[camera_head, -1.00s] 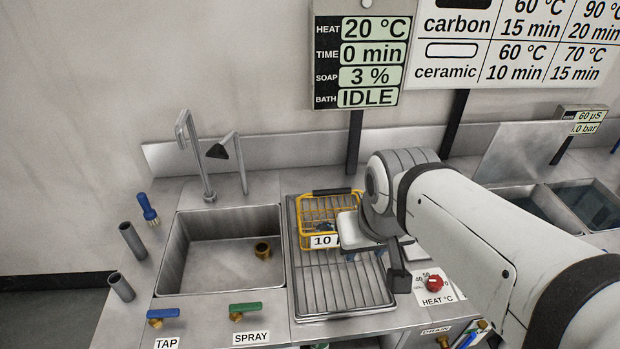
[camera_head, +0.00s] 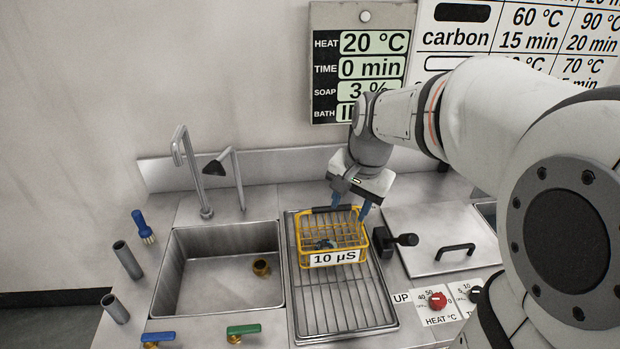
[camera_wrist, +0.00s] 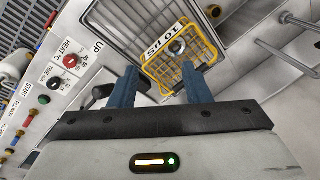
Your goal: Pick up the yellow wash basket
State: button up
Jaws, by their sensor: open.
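The yellow wash basket (camera_head: 304,237) is a wire basket with a dark handle bar (camera_head: 334,209) and a white label reading "10 µS". It stands on the wire drain rack (camera_head: 345,305) right of the sink. My gripper (camera_head: 350,208) is open, its two blue fingers pointing down over the back of the basket near the handle. In the wrist view the basket (camera_wrist: 163,68) lies just beyond the fingertips of my gripper (camera_wrist: 160,75). I cannot tell whether the fingers touch it. A ring-like part shows inside the basket.
The sink (camera_head: 190,290) with two taps is to the left. A black lever (camera_head: 405,240) and a lidded bath (camera_head: 440,225) stand close on the right. A red heat knob (camera_head: 436,300) is at the front right. The front of the rack is clear.

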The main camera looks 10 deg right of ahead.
jog(key=w+d+f+m+g, duration=0.1)
jog(key=w+f+m, duration=0.45)
jog(key=w, duration=0.45)
jog(key=m+y, duration=0.2)
jog(key=m, duration=0.3)
send_over(339, 206)
jog(key=shift+g, duration=0.4)
notch_tip(339, 206, down, 6)
jog(key=shift+f, duration=0.15)
jog(key=shift+w+f, duration=0.2)
jog(key=shift+f, duration=0.1)
jog(key=p+x, duration=0.2)
jog(key=x, duration=0.6)
jog(key=shift+s+a+r, duration=0.1)
grip_shut()
jog(key=shift+r, duration=0.1)
